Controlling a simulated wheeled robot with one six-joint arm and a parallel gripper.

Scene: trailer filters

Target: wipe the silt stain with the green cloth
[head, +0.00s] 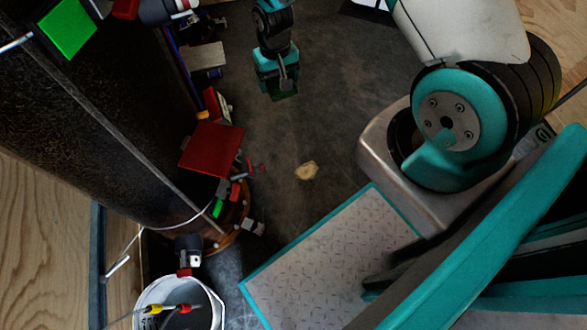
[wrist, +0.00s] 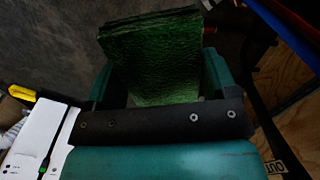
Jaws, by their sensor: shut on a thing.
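The green cloth (wrist: 152,62) is a dark green textured block between the teal fingers of my gripper (wrist: 158,82) in the wrist view. My gripper (head: 281,82) is shut on it. In the head view only a dark green edge of the cloth (head: 285,96) shows below the fingers, at the top middle. The silt stain (head: 307,170) is a small tan patch on the dark grey floor. It lies below and slightly right of my gripper in the head view, apart from the cloth. The stain is not recognisable in the wrist view.
A red flat piece (head: 212,148) and several small parts lie left of the stain, by a large dark cylinder (head: 90,110). A bright green square (head: 68,27) is at the top left. A white bucket (head: 150,296) stands at the bottom left. Floor around the stain is bare.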

